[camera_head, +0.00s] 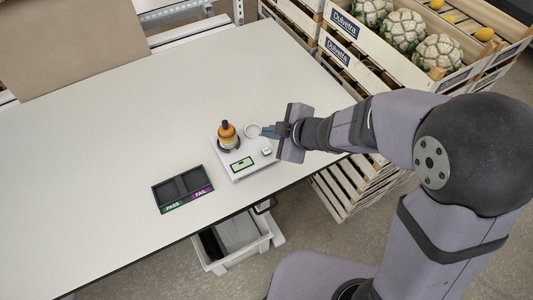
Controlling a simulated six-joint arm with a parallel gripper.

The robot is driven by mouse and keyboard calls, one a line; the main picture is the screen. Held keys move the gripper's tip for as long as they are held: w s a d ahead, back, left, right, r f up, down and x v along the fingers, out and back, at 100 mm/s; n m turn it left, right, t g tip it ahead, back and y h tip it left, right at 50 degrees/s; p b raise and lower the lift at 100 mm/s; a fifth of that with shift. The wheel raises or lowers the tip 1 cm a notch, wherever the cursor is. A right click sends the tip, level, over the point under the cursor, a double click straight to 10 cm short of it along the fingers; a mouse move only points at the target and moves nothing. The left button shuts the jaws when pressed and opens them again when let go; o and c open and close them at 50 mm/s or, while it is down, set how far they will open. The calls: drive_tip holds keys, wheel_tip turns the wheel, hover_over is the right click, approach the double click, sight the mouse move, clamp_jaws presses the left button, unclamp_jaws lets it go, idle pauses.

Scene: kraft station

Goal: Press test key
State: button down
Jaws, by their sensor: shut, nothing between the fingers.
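A small white test device (236,169) sits on the table near its front edge, with a greenish display on its front. A small pale key (266,152) shows at the device's right side, and I take it to be the test key. An orange and black object (228,134) stands upright on the device's left part. My gripper (263,131) is shut and empty.
A dark two-part tray (183,189) marked PASS and FAIL lies left of the device. Crates (375,65) of cauliflowers stand at the back right. A cardboard box (65,40) is at the back left. A white bin (238,240) is below the front edge. The table's left is clear.

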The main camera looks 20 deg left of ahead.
drive_tip(key=shift+f+b, duration=2.25)
drive_tip(key=shift+f, duration=0.5)
drive_tip(key=shift+f, duration=0.4)
drive_tip(key=shift+f+b, duration=0.4)
drive_tip(key=shift+b, duration=0.2)
idle(0.7)
drive_tip(key=shift+r, duration=0.2)
drive_tip(key=shift+r+p, duration=0.65)
drive_tip(key=shift+p, duration=0.35)
wheel_tip(320, 180, up, 5)
drive_tip(key=p, duration=0.5)
